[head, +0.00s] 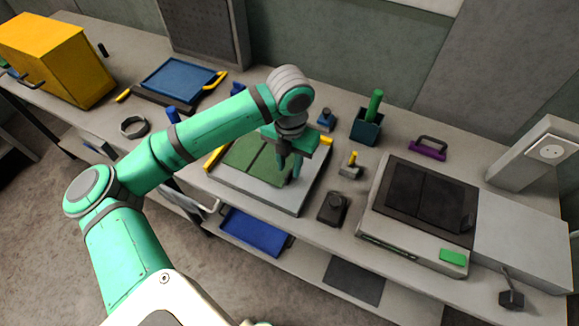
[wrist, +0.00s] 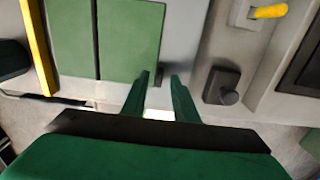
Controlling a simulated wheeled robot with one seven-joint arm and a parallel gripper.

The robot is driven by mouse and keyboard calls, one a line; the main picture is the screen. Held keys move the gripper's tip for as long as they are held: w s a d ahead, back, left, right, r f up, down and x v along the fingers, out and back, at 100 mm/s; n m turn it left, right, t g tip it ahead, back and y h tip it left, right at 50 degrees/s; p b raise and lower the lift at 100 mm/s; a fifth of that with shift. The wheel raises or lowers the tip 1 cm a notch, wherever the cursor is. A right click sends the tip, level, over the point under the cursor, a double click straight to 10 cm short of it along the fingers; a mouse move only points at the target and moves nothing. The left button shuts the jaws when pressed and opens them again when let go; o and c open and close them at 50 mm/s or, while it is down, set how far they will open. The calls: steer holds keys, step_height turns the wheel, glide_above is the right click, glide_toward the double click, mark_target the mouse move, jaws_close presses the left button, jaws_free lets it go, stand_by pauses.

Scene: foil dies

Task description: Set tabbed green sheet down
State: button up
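The green sheet (wrist: 130,40) lies flat on a light grey block-like platform and also shows in the head view (head: 268,163). It sits beside another green panel (wrist: 73,38), with a dark line between them. A small dark piece, perhaps the tab, shows by the sheet's near right corner, between my fingertips in the wrist view. My gripper (wrist: 160,76) points down over the platform at that corner; it also shows in the head view (head: 291,172). Its fingers are apart, with gaps beside the dark piece. Whether the fingertips touch the platform is hidden.
A yellow bar (wrist: 38,45) runs along the platform's left side. A dark block with a knob (head: 332,208) stands right of the platform. A grey press-like unit (head: 415,252) is further right, and a blue holder with a green handle (head: 367,130) stands behind.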

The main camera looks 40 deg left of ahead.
step_height(320, 180, up, 10)
steer(key=shift+r, duration=0.25)
steer(key=shift+d, duration=0.15)
